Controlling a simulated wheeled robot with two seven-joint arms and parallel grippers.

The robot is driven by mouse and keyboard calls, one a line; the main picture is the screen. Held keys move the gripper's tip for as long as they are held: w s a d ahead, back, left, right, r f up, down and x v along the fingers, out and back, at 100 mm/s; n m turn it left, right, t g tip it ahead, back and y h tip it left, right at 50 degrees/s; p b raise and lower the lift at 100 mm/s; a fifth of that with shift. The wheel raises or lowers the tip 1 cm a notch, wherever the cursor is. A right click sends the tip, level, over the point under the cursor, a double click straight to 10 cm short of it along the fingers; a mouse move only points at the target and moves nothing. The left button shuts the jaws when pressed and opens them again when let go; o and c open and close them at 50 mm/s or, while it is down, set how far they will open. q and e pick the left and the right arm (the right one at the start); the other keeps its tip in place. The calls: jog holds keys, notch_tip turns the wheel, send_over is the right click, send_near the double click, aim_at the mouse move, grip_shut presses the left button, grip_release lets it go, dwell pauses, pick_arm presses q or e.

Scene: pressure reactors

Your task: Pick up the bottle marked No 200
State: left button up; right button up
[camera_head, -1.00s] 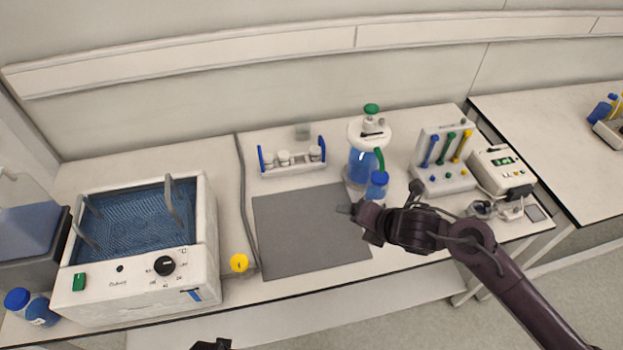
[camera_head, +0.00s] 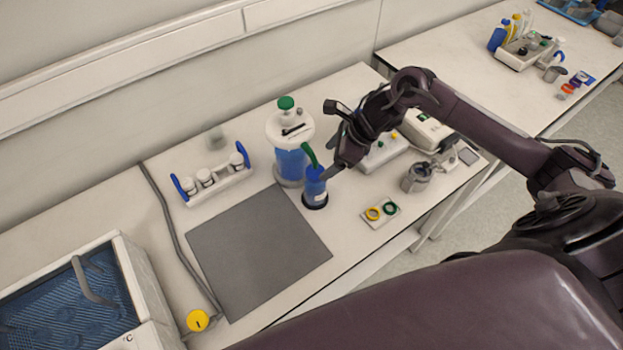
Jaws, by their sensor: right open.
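No marking "No 200" is readable at this size. A small blue bottle (camera_head: 315,189) stands upright on the bench beside the right corner of the grey mat. A larger white-topped vessel (camera_head: 289,146) with blue liquid and a green knob stands just behind it, with a green hose beside the small bottle's top. My right gripper (camera_head: 327,141) is open and empty, its fingers pointing left. Its lower finger is close to the small bottle's top in the picture; I cannot tell if they touch. My left gripper is not in view.
The grey mat (camera_head: 255,250) is bare. A rack (camera_head: 217,186) with white-capped vials stands behind it. A water bath (camera_head: 135,285) is at left. A metal cup (camera_head: 417,178) and a plate with coloured rings (camera_head: 379,213) lie right. Blue bottles (camera_head: 498,38) stand on the far bench.

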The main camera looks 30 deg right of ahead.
aim_at(319, 172)
jog(key=shift+s+a+f, duration=0.15)
jog(key=shift+a+f, duration=0.1)
jog(key=shift+a, duration=0.1)
jog(key=p+x, duration=0.3)
jog(key=x, duration=0.2)
jog(key=shift+f, duration=0.1)
jog(key=shift+s+a+f, duration=0.1)
jog(key=shift+f, duration=0.2)
